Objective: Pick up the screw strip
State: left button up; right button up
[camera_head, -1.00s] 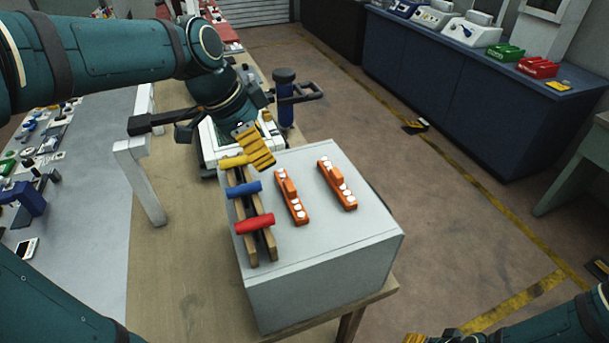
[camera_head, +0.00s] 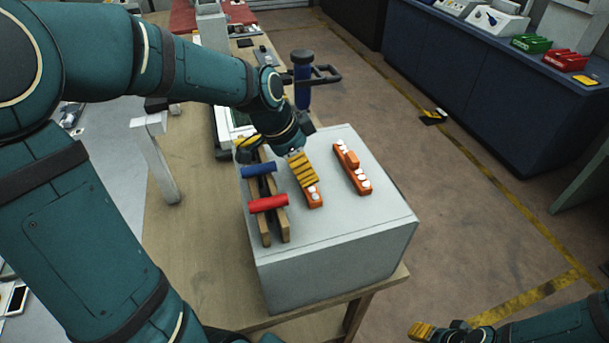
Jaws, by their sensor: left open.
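Two orange screw strips with white screws lie on a grey box. The right strip (camera_head: 363,182) is fully in view. The left strip (camera_head: 315,199) shows only its near end; the rest is hidden under my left gripper (camera_head: 303,170). That gripper is open, its yellow-and-black striped finger pointing down over the strip, with the other finger hidden. I cannot tell whether it touches the strip. My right gripper (camera_head: 424,331) is partly in view at the bottom edge, well away from the box, and its opening cannot be made out.
The grey box (camera_head: 340,242) stands on a wooden table (camera_head: 210,270). A wooden rack (camera_head: 264,228) with blue (camera_head: 258,170) and red (camera_head: 268,203) handles lies close left of the strips; a yellow handle (camera_head: 247,143) is partly hidden. A blue cylinder with a handle (camera_head: 302,92) stands behind.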

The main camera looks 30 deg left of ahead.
pick_arm(q)
jog(key=shift+x, duration=0.8)
jog(key=shift+c, duration=0.3)
jog(key=c, duration=1.2)
jog(key=shift+c, duration=0.2)
jog(key=shift+r, duration=0.15)
notch_tip(320, 180, up, 9)
jog(key=shift+r+p, duration=0.25)
jog(key=shift+p, duration=0.2)
jog(key=shift+r, duration=0.15)
jog(key=shift+s, duration=0.1)
